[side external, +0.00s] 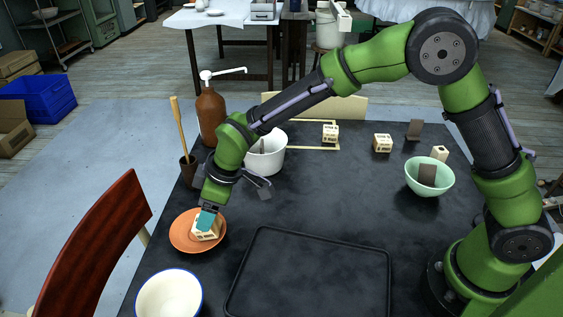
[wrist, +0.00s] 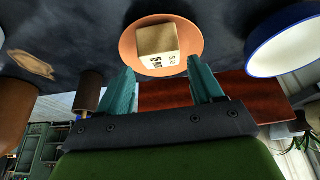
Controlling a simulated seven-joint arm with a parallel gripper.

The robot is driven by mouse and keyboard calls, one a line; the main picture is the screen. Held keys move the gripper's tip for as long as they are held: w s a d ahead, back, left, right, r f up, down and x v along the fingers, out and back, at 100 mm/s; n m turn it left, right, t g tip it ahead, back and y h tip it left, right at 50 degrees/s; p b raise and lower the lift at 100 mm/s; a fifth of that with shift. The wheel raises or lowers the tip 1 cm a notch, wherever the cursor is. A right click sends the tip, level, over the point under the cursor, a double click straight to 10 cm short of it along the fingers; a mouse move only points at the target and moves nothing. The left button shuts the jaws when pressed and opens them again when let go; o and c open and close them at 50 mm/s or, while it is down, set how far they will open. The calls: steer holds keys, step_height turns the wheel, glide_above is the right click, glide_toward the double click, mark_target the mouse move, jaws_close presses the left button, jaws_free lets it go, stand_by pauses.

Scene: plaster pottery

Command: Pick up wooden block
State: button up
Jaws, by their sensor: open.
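A pale wooden block with dark printed marks (wrist: 158,46) lies on an orange plate (wrist: 193,31) in the wrist view. In the side view the block (side external: 205,231) is on the same orange plate (side external: 179,242) at the table's left front, partly hidden by my gripper. My gripper (side external: 207,219) points down at the block with its teal fingers. In the wrist view the teal fingers (wrist: 162,88) are apart, with the block just beyond their tips and roughly between them. Whether a finger touches the block cannot be told.
A white bowl with blue rim (side external: 169,295) stands close in front of the plate. A black tray (side external: 310,275) lies to the right. A brown bottle (side external: 211,113) and white pot (side external: 266,153) stand behind. More blocks (side external: 383,143) and a green bowl (side external: 429,179) are farther right.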

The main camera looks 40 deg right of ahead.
steer(key=x, duration=0.4)
steer(key=shift+f, duration=0.3)
steer(key=shift+c, duration=0.3)
steer(key=shift+r, duration=0.1)
steer(key=c, duration=0.8)
